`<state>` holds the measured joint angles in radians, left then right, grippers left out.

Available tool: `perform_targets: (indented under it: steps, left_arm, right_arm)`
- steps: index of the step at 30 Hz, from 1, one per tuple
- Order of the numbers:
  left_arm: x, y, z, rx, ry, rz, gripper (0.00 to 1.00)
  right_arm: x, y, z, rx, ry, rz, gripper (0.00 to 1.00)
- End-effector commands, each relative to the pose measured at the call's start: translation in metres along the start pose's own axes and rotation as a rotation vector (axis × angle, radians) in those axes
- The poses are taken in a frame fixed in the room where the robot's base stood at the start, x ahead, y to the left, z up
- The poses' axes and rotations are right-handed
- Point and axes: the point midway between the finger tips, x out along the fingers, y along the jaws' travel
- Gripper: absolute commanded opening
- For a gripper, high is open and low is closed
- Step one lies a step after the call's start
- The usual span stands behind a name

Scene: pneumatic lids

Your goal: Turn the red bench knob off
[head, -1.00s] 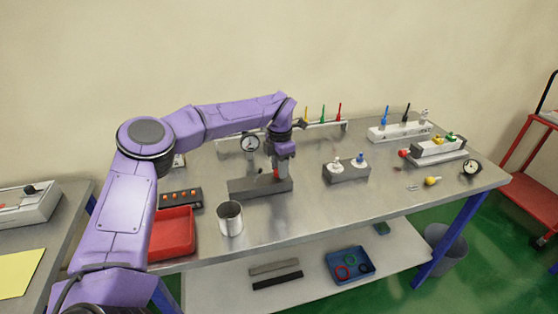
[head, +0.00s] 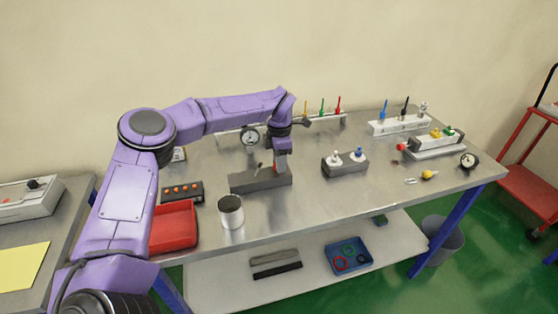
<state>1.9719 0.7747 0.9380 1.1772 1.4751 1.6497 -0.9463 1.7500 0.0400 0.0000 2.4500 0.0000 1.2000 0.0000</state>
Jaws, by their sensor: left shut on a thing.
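The red knob (head: 276,170) shows only as a small red bit on top of the grey block (head: 262,181) at the middle of the bench. My left gripper (head: 281,170) points down over the right part of this block and is shut on the red knob, hiding most of it. The knob's exact angle cannot be read. A small dark lever (head: 260,167) stands on the same block, left of the gripper. My right gripper is not in view.
A metal cup (head: 231,212) and a red tray (head: 173,228) stand in front and to the left. A gauge (head: 250,137) is behind the block. A second grey block (head: 345,166) with white and blue knobs stands right. The bench front centre is clear.

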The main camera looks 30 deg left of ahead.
Motion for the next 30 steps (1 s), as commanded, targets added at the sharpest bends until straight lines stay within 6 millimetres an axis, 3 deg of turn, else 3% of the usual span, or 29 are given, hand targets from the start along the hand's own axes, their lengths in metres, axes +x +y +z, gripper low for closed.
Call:
perform_targets:
  steps: [1, 3, 14, 24, 30]
  left_arm:
    - [-0.006, 0.003, 0.001, 0.0, -0.01, 0.012, 0.36]
    - [-0.005, 0.003, 0.001, 0.0, -0.01, 0.01, 0.58]
    - [-0.008, 0.002, 0.001, 0.0, -0.005, 0.006, 0.58]
    - [-0.082, 0.002, 0.001, -0.001, -0.008, 0.009, 0.58]
    - [-0.107, 0.002, 0.001, -0.001, -0.006, 0.007, 0.58]
  right_arm:
    - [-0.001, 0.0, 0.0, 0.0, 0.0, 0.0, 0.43]
    - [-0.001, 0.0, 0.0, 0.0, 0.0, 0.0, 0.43]
    - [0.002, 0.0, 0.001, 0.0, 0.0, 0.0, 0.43]
    - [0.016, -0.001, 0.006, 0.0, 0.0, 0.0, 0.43]
    - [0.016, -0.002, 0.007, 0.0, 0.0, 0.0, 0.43]
